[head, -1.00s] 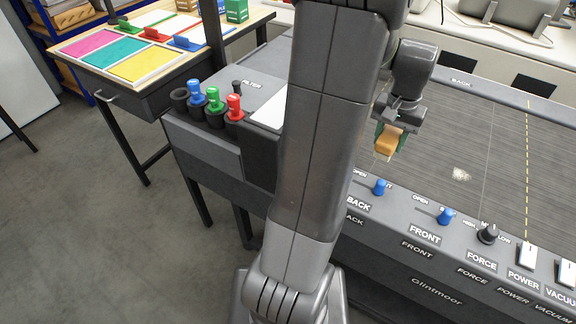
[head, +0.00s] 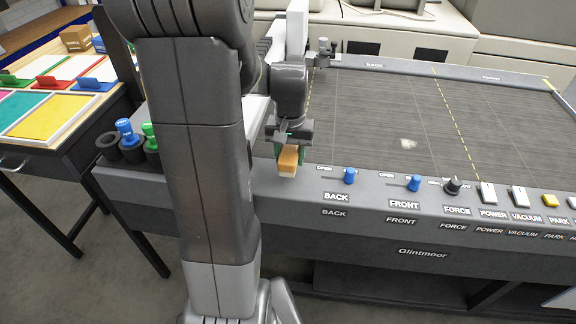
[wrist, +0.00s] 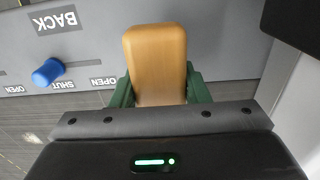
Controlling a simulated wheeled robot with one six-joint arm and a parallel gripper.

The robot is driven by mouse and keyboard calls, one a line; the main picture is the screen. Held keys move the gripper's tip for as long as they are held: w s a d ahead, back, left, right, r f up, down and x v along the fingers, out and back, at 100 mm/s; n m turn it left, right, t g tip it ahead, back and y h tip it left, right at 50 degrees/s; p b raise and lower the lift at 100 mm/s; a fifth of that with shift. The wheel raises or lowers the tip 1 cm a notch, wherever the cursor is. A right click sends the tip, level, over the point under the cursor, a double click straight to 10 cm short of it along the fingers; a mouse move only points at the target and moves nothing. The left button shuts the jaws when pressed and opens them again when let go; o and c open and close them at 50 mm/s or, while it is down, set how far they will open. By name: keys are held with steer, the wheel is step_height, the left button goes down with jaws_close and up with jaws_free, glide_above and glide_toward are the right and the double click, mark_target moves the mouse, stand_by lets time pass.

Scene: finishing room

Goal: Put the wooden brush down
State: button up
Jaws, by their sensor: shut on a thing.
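The wooden brush (head: 288,160) is a tan block held between the green fingers of my gripper (head: 290,150). In the head view it hangs over the left end of the machine's front panel, left of the BACK lever. In the wrist view the brush (wrist: 156,62) juts out from between the fingers of my gripper (wrist: 158,92), above the grey panel. The gripper is shut on it. I cannot tell whether the brush touches the panel. Any bristle side is hidden.
The front panel (head: 420,252) carries a blue BACK lever (head: 349,175), a blue FRONT lever (head: 414,183), a FORCE knob (head: 452,186) and switches. The dark flat bed (head: 380,110) is mostly clear. Blue and green handled tools (head: 127,131) stand in holders at left, partly behind my arm.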

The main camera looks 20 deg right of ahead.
mark_target(290, 149)
steer(key=shift+f, duration=1.9)
steer(key=shift+f, duration=0.2)
steer(key=o, duration=1.2)
steer(key=shift+r, duration=0.1)
step_height(290, 149, up, 12)
steer(key=shift+r, duration=0.15)
